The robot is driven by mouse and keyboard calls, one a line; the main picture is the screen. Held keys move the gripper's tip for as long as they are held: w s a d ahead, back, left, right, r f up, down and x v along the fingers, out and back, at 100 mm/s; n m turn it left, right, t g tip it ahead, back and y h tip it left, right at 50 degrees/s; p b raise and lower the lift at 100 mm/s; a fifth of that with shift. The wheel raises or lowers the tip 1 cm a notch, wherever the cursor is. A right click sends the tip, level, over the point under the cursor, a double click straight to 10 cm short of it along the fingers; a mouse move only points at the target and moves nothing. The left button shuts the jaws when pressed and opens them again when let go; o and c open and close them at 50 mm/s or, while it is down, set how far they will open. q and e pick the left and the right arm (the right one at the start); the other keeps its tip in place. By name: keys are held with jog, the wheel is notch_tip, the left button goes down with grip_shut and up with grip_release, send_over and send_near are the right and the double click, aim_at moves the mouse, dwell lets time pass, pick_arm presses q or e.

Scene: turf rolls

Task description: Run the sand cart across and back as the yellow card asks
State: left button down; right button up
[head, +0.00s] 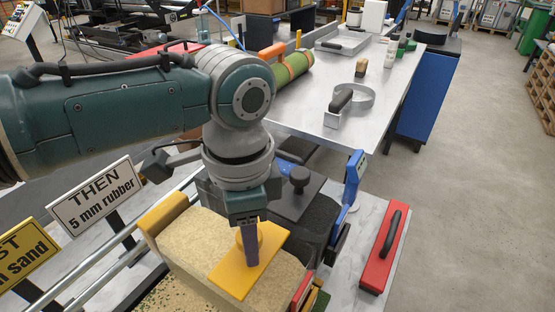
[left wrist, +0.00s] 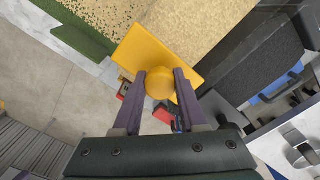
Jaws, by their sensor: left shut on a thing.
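The sand cart (head: 190,240) is a sand-filled box with a yellow end board, standing on the frame in front of me. A yellow plate (head: 238,280) with a round yellow knob (left wrist: 159,83) lies at its right side. My left gripper (head: 250,245) comes down from above; its purple fingers sit either side of the knob, shut on it. The plate also shows in the left wrist view (left wrist: 148,48), with sand beyond it. The yellow card (head: 22,255) is cut off at the left edge; "sand" is readable. My right gripper is not in view.
Behind the sand cart is a dark rubber cart (head: 312,212) with a black knob (head: 299,178). A white card (head: 97,196) reads "THEN 5 mm rubber". Metal rails (head: 105,262) run at the left. A red float (head: 383,255) lies at right; a metal table (head: 310,105) holds tools and rolled turf (head: 292,69).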

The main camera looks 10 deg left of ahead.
pick_arm(q)
jog(key=shift+w+d, duration=0.15)
jog(key=shift+w, duration=0.3)
jog(key=shift+c, duration=2.3)
grip_release()
jog(key=shift+w+d, duration=0.1)
jog(key=shift+r, duration=0.15)
notch_tip(320, 180, up, 10)
jog(key=shift+f+p, duration=0.15)
jog(key=shift+p, duration=0.45)
